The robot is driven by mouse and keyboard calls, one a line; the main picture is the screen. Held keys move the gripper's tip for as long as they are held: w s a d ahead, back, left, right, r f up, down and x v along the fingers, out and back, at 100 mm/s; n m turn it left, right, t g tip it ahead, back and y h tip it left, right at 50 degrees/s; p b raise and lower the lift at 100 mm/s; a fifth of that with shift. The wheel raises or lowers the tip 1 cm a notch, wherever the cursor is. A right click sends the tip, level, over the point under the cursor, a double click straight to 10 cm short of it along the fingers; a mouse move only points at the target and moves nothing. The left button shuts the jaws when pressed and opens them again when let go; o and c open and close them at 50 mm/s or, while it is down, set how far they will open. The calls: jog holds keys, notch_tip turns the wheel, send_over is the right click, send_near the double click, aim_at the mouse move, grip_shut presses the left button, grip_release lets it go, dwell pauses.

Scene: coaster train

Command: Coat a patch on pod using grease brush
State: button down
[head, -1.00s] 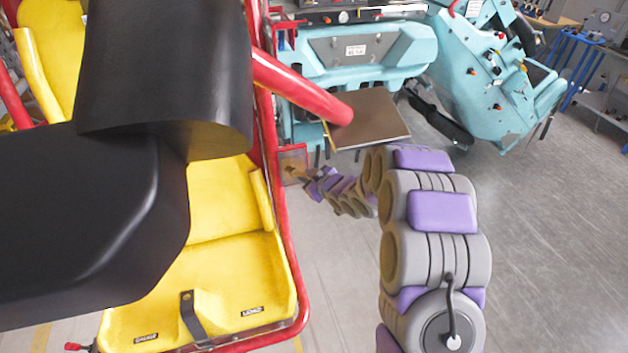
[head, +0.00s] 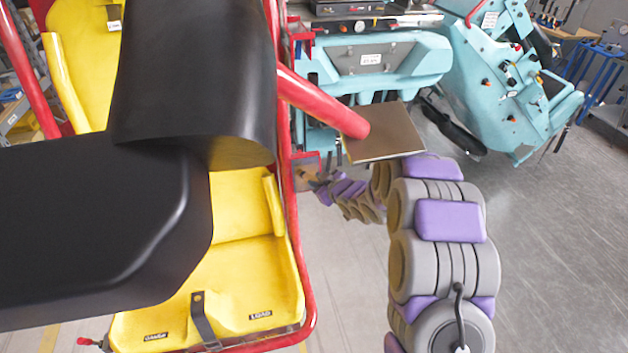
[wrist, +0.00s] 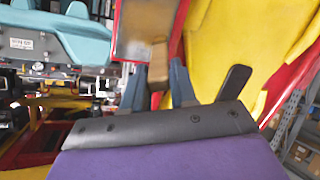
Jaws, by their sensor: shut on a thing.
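The pod has yellow seats (head: 235,265) and a red tube frame (head: 300,290), at left in the head view. A small brownish panel (head: 302,163) with a red edge sits beside the frame; the panel (wrist: 135,30) also shows at the top of the wrist view. My gripper (head: 320,186) is small and far off in the head view, right at this panel. In the wrist view my gripper (wrist: 158,85) is shut on the grease brush (wrist: 158,62), a tan wooden block between the blue-grey fingers. The brush's far end is over the panel; I cannot tell whether it touches.
A brown square plate (head: 385,135) stands at the end of a red bar, above my arm. Teal pods (head: 375,62) stand behind. A black padded restraint (head: 200,80) covers much of the left. Grey floor (head: 545,260) is clear at right.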

jog(key=w+d+p, duration=0.1)
jog(key=d+p, duration=0.4)
jog(key=d, duration=0.1)
jog(key=shift+w+d, duration=0.3)
jog(key=shift+w, duration=0.1)
dwell(0.3)
jog(key=shift+s+d+r+b, duration=0.2)
jog(key=shift+s+d+b, duration=0.15)
jog(key=shift+s, duration=0.55)
jog(key=shift+s+d+r+b, duration=0.25)
jog(key=shift+s+b, duration=0.2)
jog(key=shift+s, duration=0.5)
jog(key=shift+s+d+r+b, duration=0.25)
jog(key=shift+s+b, duration=0.15)
jog(key=shift+s, duration=0.6)
